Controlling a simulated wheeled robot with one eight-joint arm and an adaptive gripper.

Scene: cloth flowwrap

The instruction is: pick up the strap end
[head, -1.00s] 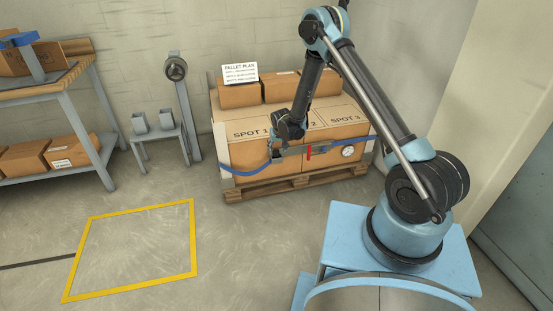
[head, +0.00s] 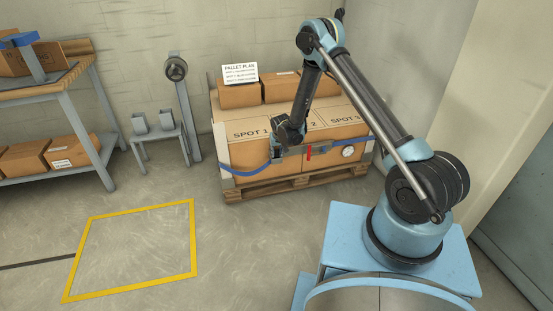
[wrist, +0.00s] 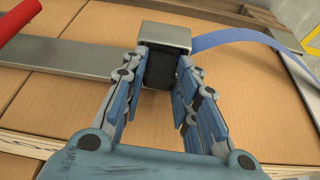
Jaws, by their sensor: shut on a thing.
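The blue strap (head: 245,171) runs along the front of the boxed pallet load and also shows in the wrist view (wrist: 240,36). There it meets a grey metal end piece (wrist: 165,36) with a black block (wrist: 160,72) on its near side. My gripper (wrist: 164,62) has its fingers on both sides of this black block and is shut on it. In the head view my gripper (head: 275,157) is at the front left of the load, by the strap. The fingers partly hide the block.
A grey bar with a red handle (head: 308,153) and a round gauge (head: 348,152) lie along the load's front. The load stands on a wooden pallet (head: 290,185). A yellow floor square (head: 193,235) is empty at the left.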

